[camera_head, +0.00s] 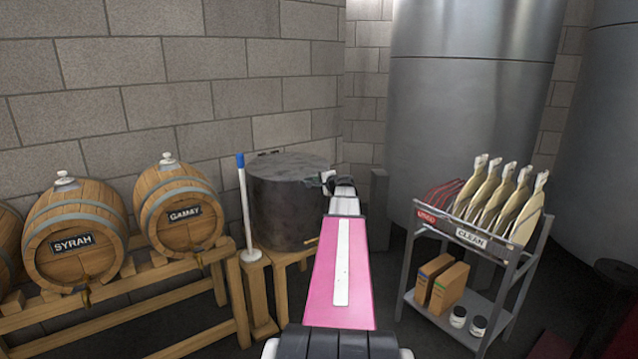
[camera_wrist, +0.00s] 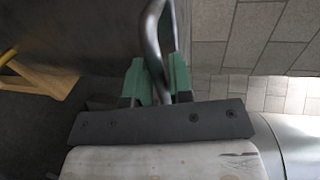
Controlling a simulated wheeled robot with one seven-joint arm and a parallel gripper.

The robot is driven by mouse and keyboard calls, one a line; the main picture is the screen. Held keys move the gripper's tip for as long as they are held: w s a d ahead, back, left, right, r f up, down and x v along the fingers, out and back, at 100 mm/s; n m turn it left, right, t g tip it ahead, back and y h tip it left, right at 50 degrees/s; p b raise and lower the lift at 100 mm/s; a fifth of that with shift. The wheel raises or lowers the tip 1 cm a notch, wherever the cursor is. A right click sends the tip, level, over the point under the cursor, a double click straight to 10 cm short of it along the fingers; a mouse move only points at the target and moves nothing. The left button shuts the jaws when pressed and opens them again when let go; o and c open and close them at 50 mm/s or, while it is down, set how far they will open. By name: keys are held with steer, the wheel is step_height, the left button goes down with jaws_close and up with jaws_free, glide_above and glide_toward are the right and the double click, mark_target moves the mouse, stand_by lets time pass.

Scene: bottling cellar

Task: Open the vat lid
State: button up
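The vat (camera_head: 292,212) is a dark grey metal drum on a wooden stand in the middle of the head view. Its lid (camera_head: 285,163) lies flat on top, as far as I can see. My gripper (camera_head: 338,184) is at the right side of the vat, near the lid's edge, and its fingers are small there. In the wrist view, the green finger pads of my gripper (camera_wrist: 158,78) stand close on both sides of a curved metal handle (camera_wrist: 151,35) and appear shut on it. Where the handle joins the lid is hidden.
A white pole with a blue top (camera_head: 246,205) stands just left of the vat. Barrels on a wooden rack (camera_head: 228,262) are further left. A steel tank (camera_head: 470,110) is behind.

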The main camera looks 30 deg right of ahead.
jaws_close()
steer(key=shift+r, duration=0.1)
